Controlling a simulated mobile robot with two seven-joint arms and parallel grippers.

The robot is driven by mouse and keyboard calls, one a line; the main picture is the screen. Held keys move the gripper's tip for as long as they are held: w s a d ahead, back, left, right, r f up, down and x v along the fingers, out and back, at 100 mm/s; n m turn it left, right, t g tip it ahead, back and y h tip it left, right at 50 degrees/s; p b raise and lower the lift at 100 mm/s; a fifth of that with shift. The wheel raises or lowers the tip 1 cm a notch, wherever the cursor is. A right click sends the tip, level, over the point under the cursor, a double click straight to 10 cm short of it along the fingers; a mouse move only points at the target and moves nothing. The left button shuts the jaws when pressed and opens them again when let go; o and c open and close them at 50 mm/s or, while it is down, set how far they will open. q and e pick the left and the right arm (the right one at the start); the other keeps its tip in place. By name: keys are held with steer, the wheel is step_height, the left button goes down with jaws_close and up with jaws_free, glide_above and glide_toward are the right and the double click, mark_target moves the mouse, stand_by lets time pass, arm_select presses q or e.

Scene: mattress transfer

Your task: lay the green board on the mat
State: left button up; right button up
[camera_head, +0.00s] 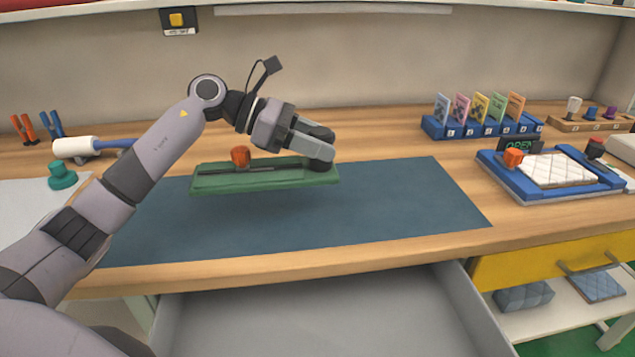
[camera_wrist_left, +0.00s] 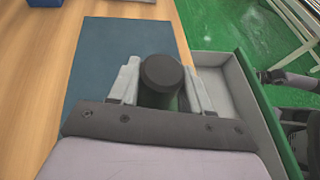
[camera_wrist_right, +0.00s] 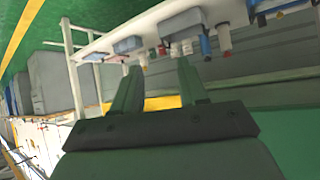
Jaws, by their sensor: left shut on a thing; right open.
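The green board (camera_head: 220,182) is a long flat piece with a dark bar and an orange knob (camera_head: 240,156) on top. It is over the left part of the dark blue mat (camera_head: 400,210), with a shadow beneath it, so it appears to hang slightly above. My left gripper (camera_head: 322,150) is shut on the black knob (camera_head: 321,164) at the board's right end. In the left wrist view the black knob (camera_wrist_left: 162,80) sits between the fingers. My right gripper (camera_wrist_right: 158,88) is open and empty, away from the mat; the head view does not show it.
An open grey drawer (camera_head: 320,310) juts out below the table's front edge. A blue frame with a white quilted pad (camera_head: 555,170) and a blue card rack (camera_head: 480,128) stand at right. A white roller (camera_head: 75,147) and a green knob (camera_head: 62,177) are at left. The mat's right half is clear.

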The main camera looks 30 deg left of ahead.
mark_target(275, 166)
arm_select(q)
steer(key=shift+f, duration=4)
steer(key=o, duration=0.9)
steer(key=shift+f, duration=0.25)
steer(key=o, duration=0.4)
steer(key=shift+r, duration=0.1)
steer(key=shift+o, duration=0.2)
steer(key=shift+r, duration=0.1)
steer(key=b+v, duration=0.1)
steer(key=v, duration=1.1)
steer(key=shift+a+b, duration=0.1)
steer(key=shift+b, duration=0.2)
steer(key=shift+s, duration=0.1)
